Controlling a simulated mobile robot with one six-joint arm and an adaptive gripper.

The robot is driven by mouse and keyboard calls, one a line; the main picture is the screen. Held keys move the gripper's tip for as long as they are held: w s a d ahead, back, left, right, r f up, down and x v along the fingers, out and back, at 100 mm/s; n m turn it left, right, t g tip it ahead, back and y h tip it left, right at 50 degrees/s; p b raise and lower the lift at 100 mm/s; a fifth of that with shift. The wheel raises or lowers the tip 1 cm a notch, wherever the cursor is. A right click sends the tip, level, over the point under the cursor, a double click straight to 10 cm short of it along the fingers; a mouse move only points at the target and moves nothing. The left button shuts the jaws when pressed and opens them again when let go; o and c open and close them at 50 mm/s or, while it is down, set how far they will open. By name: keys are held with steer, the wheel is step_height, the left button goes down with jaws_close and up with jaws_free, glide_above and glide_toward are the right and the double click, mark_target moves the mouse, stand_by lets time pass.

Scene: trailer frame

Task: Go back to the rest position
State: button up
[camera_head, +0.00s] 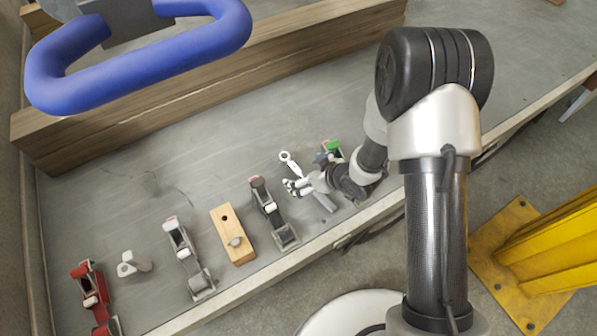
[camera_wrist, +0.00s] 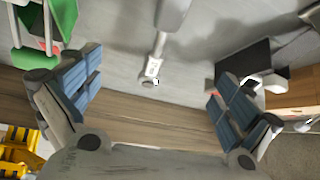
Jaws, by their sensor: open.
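My gripper (camera_head: 308,172) is low over the grey bench in the head view, near its front edge. In the wrist view my gripper (camera_wrist: 152,95) has its blue-padded fingers spread wide apart. A pale tool with a ring end (camera_head: 286,156) lies beside it. In the wrist view the ring-ended tool (camera_wrist: 152,68) shows between the fingers, with clear gaps on both sides. Nothing is clamped. Part of the tool is hidden by my gripper in the head view.
A green-topped tool (camera_head: 333,146) is close to one finger; a black hand plane (camera_head: 272,214) is near the other. A wooden plane (camera_head: 231,236), grey plane (camera_head: 187,258) and red plane (camera_head: 92,292) stand leftward. A wooden beam (camera_head: 180,100) and blue loop (camera_head: 140,75) are behind.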

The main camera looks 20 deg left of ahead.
steer(key=v, duration=0.6)
steer(key=shift+w, duration=0.1)
steer(key=w+d+r+m+t+h, duration=0.3)
steer(key=d+r+m+h, duration=0.35)
steer(key=d+r, duration=1.2)
steer(key=s+d+r+m+h, duration=0.2)
steer(key=s+d+r+m, duration=0.1)
steer(key=s+d+r, duration=0.4)
steer(key=s+a+r+m+g+y, duration=0.1)
steer(key=s+r+m+g, duration=0.1)
steer(key=s, duration=1.2)
step_height(320, 180, up, 2)
steer(key=shift+s+a+m, duration=0.2)
steer(key=shift+s+m, duration=0.1)
steer(key=shift+m, duration=0.15)
